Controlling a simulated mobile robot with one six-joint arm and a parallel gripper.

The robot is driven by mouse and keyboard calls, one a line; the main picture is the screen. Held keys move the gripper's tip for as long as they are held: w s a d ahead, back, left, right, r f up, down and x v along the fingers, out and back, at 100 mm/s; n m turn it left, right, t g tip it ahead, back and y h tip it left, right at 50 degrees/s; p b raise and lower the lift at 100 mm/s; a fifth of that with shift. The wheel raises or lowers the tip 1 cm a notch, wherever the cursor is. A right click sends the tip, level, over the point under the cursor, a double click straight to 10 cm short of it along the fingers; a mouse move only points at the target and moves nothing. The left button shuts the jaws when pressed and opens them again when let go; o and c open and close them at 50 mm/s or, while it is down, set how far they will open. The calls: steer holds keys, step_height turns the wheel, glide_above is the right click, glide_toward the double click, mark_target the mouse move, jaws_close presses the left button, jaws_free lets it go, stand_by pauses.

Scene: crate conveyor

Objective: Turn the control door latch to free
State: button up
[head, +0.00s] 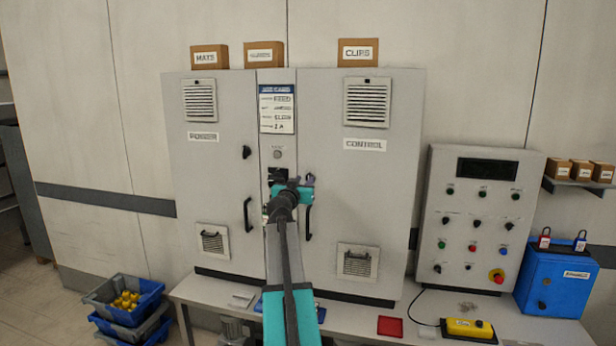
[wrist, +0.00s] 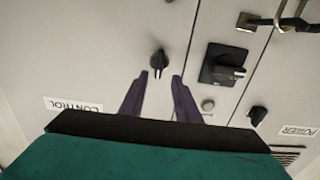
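The control door (head: 390,210) is the grey right-hand cabinet door with a CONTROL label, and it looks closed. In the wrist view, which is turned upside down, its black latch knob (wrist: 158,62) shows just beyond my fingertips. The knob's grip ridge looks roughly in line with the fingers. My gripper (wrist: 161,76) is open, its two dark fingers apart with the knob lined up between them; I cannot tell whether they reach around it. In the head view my gripper (head: 305,182) is at the door's left edge and hides the latch.
A black rotary switch (wrist: 223,66) and a round button (wrist: 208,104) sit on the centre strip. The power door's latch (wrist: 257,115) is beyond them. The control door's handle (head: 308,222) hangs just below my gripper. A control panel (head: 432,215) stands to the right.

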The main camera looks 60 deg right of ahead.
mark_target(308, 177)
steer(key=shift+p+x, duration=0.6)
steer(key=shift+x, duration=1.25)
